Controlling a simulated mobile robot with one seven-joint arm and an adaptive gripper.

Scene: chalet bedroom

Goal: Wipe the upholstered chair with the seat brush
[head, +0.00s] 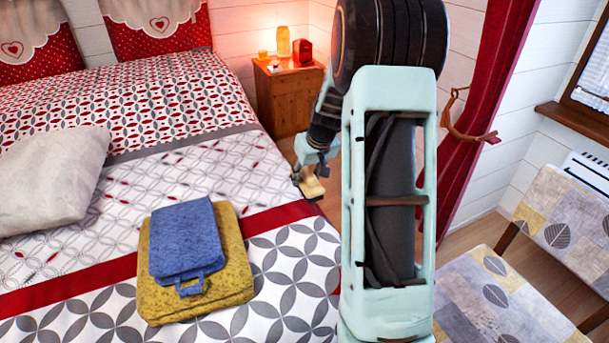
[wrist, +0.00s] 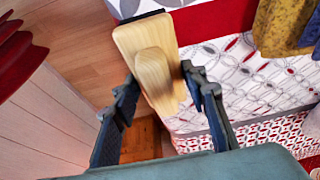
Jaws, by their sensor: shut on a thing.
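The seat brush (wrist: 135,40) has a pale wooden body with a raised wooden grip and a dark edge at its far end. My gripper (wrist: 158,88) is shut on the brush's grip, with one finger on each side in the wrist view. In the head view the brush (head: 311,187) is small, held by my gripper (head: 316,168) near the right edge of the bed. The upholstered chair (head: 490,290) is at the lower right, with a leaf-patterned seat and backrest. My arm stands between the brush and the chair in the head view. The chair is not in the wrist view.
The bed (head: 120,180) fills the left, with a grey pillow (head: 55,180) and folded blue (head: 187,240) and yellow (head: 225,280) towels. A wooden nightstand (head: 285,105) with a lit lamp stands behind. A red curtain (head: 480,110) hangs at right. Bare floor shows near the chair.

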